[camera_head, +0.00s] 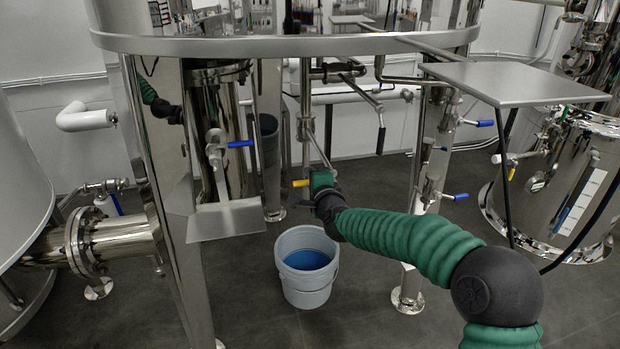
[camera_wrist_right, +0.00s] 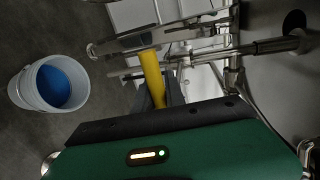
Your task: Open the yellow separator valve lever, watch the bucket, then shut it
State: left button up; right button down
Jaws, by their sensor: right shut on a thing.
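The yellow valve lever (camera_head: 300,183) shows in the head view on a thin vertical pipe under the big steel tank. In the right wrist view the yellow lever (camera_wrist_right: 152,78) runs between my gripper's fingers. My right gripper (camera_head: 318,186) is shut on this lever; in the wrist view the dark fingers (camera_wrist_right: 160,100) close around its lower end. The bucket (camera_head: 306,268) is light grey, stands upright on the floor below the lever and holds blue liquid. The bucket also shows at the left of the wrist view (camera_wrist_right: 50,85). My left gripper is in neither view.
Blue-handled valves sit on nearby pipes, one at the left (camera_head: 240,144) and others at the right (camera_head: 461,196). A steel shelf plate (camera_head: 515,82) juts out at the right. Tank legs (camera_head: 175,210) stand around the bucket. The dark floor (camera_head: 370,325) in front is clear.

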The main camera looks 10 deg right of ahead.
jog(key=c, duration=1.4)
grip_release()
jog(key=shift+d, duration=0.25)
jog(key=shift+s, duration=0.1)
jog(key=s+r+p, duration=0.1)
jog(key=s, duration=0.4)
jog(key=s+r+p, duration=0.1)
jog(key=s, duration=0.5)
jog(key=s+r+p, duration=0.1)
jog(key=s, duration=0.4)
jog(key=shift+s+d, duration=0.15)
jog(key=shift+d, duration=0.1)
